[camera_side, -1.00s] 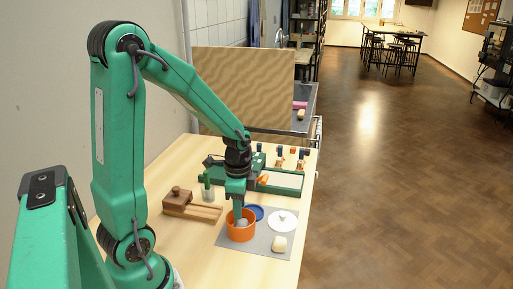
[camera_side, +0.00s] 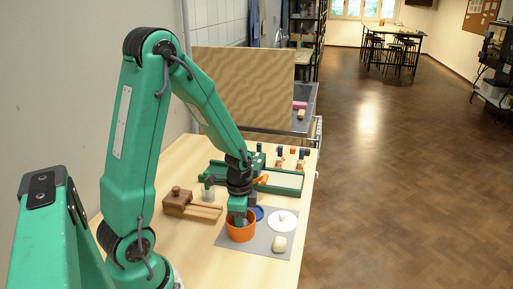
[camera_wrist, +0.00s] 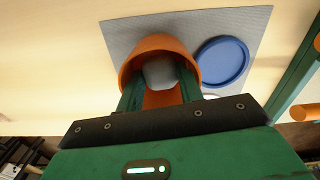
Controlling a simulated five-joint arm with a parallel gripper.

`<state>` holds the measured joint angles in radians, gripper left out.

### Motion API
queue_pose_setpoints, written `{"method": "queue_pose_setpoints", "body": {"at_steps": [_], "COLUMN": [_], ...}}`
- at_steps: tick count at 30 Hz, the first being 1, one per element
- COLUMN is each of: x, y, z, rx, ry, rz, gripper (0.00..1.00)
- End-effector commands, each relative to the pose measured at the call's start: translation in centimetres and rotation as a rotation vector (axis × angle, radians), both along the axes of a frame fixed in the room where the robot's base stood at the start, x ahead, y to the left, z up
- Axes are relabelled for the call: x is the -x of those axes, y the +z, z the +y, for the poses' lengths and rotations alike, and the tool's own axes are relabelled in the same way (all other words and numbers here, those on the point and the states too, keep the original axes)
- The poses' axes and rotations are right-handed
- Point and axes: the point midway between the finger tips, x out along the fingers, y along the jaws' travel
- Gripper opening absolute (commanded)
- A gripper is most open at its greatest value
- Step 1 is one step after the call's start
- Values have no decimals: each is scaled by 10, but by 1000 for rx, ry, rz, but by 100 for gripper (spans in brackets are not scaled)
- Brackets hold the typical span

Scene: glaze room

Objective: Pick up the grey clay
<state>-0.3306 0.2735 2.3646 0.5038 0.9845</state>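The grey clay (camera_wrist: 160,72) is a rounded lump inside an orange pot (camera_wrist: 153,43). The pot (camera_side: 240,232) stands on a grey mat in the side view, where the clay is hidden by the pot and my gripper. My gripper (camera_side: 240,220) points down into the pot. In the wrist view its two green fingers (camera_wrist: 162,78) are apart inside the pot, one on each side of the clay. I cannot tell whether they touch it.
The grey mat (camera_side: 262,248) also carries a blue disc (camera_wrist: 221,61), a white disc (camera_side: 283,221) and a cream lump (camera_side: 279,244). A wooden block tool (camera_side: 178,201) lies left of the pot. A green tray (camera_side: 280,181) stands behind. The front of the table is clear.

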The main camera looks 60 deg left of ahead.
Motion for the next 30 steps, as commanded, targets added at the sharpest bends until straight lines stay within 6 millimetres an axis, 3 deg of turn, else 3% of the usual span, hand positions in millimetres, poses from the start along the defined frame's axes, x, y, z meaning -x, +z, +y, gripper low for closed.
{"method": "queue_pose_setpoints", "body": {"at_steps": [5,20,25,30], "x": [0,0,0,0], "y": [-8,-9,-9,-8], "z": [0,0,0,0], "rx": [1,0,0,-1], "ry": [0,0,0,0], "rz": [1,0,0,-1], "gripper": [36,36,7,7]}}
